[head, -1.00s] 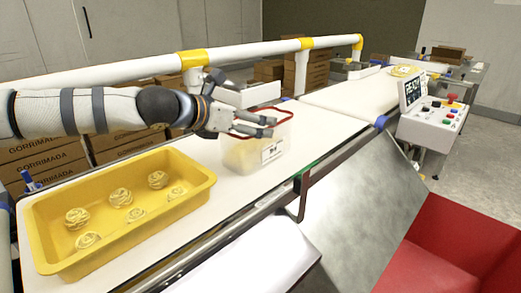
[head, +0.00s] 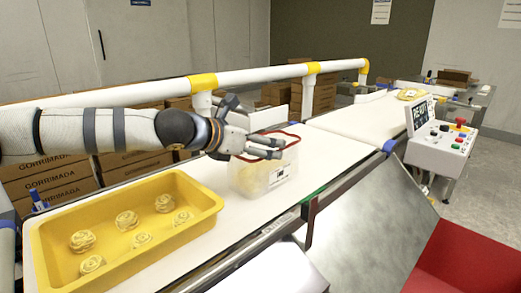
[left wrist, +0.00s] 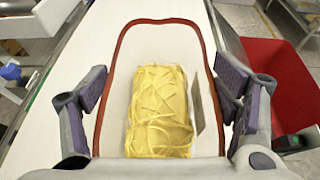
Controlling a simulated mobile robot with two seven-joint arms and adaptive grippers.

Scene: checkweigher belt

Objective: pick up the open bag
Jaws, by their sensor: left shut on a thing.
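The open bag (head: 262,178) is clear, with a red rim, a white label and yellow pasta inside. It stands upright on the white belt. In the left wrist view the bag's pasta (left wrist: 160,112) shows through the open mouth, framed by the red rim. My left gripper (head: 266,148) is at the bag's upper part, with a finger on either side, shut on it. The bag's far side is partly hidden by the gripper. My right gripper is in neither view.
A yellow tray (head: 205,222) with several pasta nests sits left of the bag. A white rail (head: 250,76) runs behind the belt. A control box (head: 440,150) and a red bin (head: 470,262) are at the right. The belt (head: 335,150) right of the bag is clear.

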